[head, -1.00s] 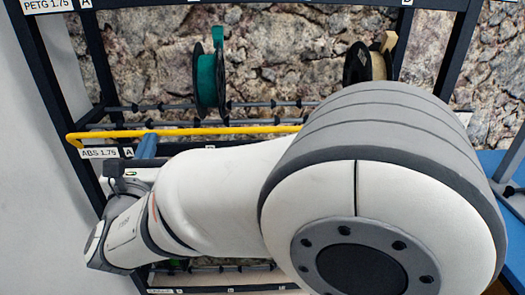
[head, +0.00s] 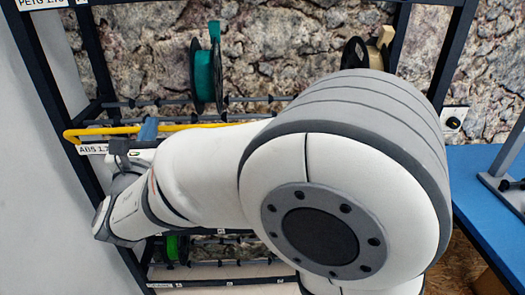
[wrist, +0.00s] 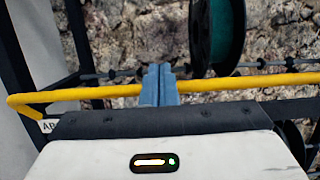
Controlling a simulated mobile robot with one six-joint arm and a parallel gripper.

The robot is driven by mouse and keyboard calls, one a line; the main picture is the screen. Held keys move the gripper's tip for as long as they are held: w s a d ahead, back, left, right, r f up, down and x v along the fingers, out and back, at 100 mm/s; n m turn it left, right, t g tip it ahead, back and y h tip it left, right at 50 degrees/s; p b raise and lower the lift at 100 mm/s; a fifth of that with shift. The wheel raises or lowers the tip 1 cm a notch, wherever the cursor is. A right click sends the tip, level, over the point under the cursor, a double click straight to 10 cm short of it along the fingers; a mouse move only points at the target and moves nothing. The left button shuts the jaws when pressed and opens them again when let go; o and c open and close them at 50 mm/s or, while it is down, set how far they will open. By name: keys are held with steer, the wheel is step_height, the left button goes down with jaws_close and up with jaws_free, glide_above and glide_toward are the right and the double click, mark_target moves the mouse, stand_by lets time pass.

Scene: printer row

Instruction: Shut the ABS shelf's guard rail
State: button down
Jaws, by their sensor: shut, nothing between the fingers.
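The ABS shelf's guard rail is a yellow bar (head: 95,131) running across the shelf front, just above the ABS label (head: 92,149). It also crosses the wrist view (wrist: 235,83), with its left end bent. My gripper (head: 148,128) has blue fingers pressed together with nothing between them. In the wrist view the fingertips (wrist: 159,72) overlap the rail and reach past it; I cannot tell whether they touch it. My arm hides the right part of the rail in the head view.
A teal spool (head: 205,77) and a black-and-tan spool (head: 365,53) hang on the shelf behind the rail. A green spool (head: 177,248) sits lower down. Dark posts (head: 48,85) frame the rack. A blue table (head: 480,195) stands at the right.

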steer(key=shift+p+x, duration=0.35)
steer(key=shift+x, duration=2)
steer(key=shift+s, duration=0.1)
steer(key=s, duration=0.9)
steer(key=shift+b, duration=0.3)
steer(key=shift+a, duration=0.15)
